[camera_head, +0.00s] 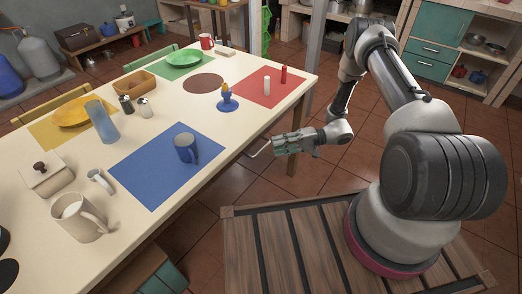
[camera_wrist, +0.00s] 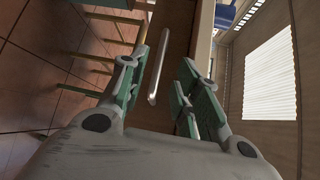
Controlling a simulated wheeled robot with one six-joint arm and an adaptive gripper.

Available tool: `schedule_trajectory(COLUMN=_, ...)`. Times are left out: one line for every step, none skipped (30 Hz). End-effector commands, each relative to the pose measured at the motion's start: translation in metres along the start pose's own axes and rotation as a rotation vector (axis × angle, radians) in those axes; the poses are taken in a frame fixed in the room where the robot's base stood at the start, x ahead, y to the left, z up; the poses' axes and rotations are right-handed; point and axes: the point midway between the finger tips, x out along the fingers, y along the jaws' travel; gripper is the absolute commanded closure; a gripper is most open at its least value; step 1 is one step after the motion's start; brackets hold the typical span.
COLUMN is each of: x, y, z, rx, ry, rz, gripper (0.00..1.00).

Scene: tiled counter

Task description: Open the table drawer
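The table (camera_head: 215,172) has a cream top, and its drawer is on the long side facing my arm. A pale bar handle (camera_head: 258,151) sticks out there, just left of my gripper (camera_head: 277,144) in the head view. In the wrist view, the handle (camera_wrist: 158,68) stands lengthwise in front of the brown wooden drawer front (camera_wrist: 178,45). My gripper (camera_wrist: 160,66) is open, with its green-padded fingers on either side of the handle. I see gaps between handle and fingers. The drawer's edges are not clear, and it appears closed.
The tabletop holds a blue mug (camera_head: 186,148) on a blue mat, a blue egg cup (camera_head: 228,100), a red mat (camera_head: 272,88) and a large mug (camera_head: 76,218). A stool (camera_head: 148,275) stands at the table's near side. Tiled floor lies open below my gripper.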

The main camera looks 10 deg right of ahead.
Motion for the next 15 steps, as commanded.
schedule_trajectory(x=0.006, y=0.000, z=0.001, rx=-0.005, ry=-0.003, rz=0.001, gripper=0.68)
schedule_trajectory(x=0.010, y=0.000, z=0.001, rx=-0.005, ry=-0.003, rz=0.001, gripper=0.68)
schedule_trajectory(x=0.016, y=0.000, z=0.001, rx=-0.004, ry=-0.004, rz=0.002, gripper=0.68)
schedule_trajectory(x=0.021, y=0.001, z=0.001, rx=-0.003, ry=-0.005, rz=0.002, gripper=0.68)
schedule_trajectory(x=0.026, y=0.001, z=0.002, rx=-0.003, ry=-0.005, rz=0.003, gripper=0.68)
schedule_trajectory(x=0.034, y=0.001, z=0.001, rx=-0.002, ry=-0.005, rz=0.003, gripper=0.68)
schedule_trajectory(x=0.039, y=0.001, z=0.002, rx=-0.002, ry=-0.005, rz=0.003, gripper=0.68)
schedule_trajectory(x=0.044, y=0.001, z=0.002, rx=-0.001, ry=-0.005, rz=0.003, gripper=0.68)
schedule_trajectory(x=0.050, y=0.001, z=0.002, rx=-0.001, ry=-0.005, rz=0.002, gripper=0.68)
schedule_trajectory(x=0.054, y=0.001, z=0.002, rx=-0.001, ry=-0.005, rz=0.002, gripper=0.68)
schedule_trajectory(x=0.059, y=0.001, z=0.002, rx=-0.001, ry=-0.005, rz=0.002, gripper=0.68)
schedule_trajectory(x=0.063, y=0.001, z=0.002, rx=-0.001, ry=-0.004, rz=0.002, gripper=0.68)
schedule_trajectory(x=0.066, y=0.001, z=0.002, rx=-0.001, ry=-0.004, rz=0.002, gripper=0.68)
schedule_trajectory(x=0.069, y=0.001, z=0.002, rx=-0.001, ry=-0.004, rz=0.003, gripper=0.68)
schedule_trajectory(x=0.071, y=0.001, z=0.002, rx=-0.001, ry=-0.004, rz=0.003, gripper=0.68)
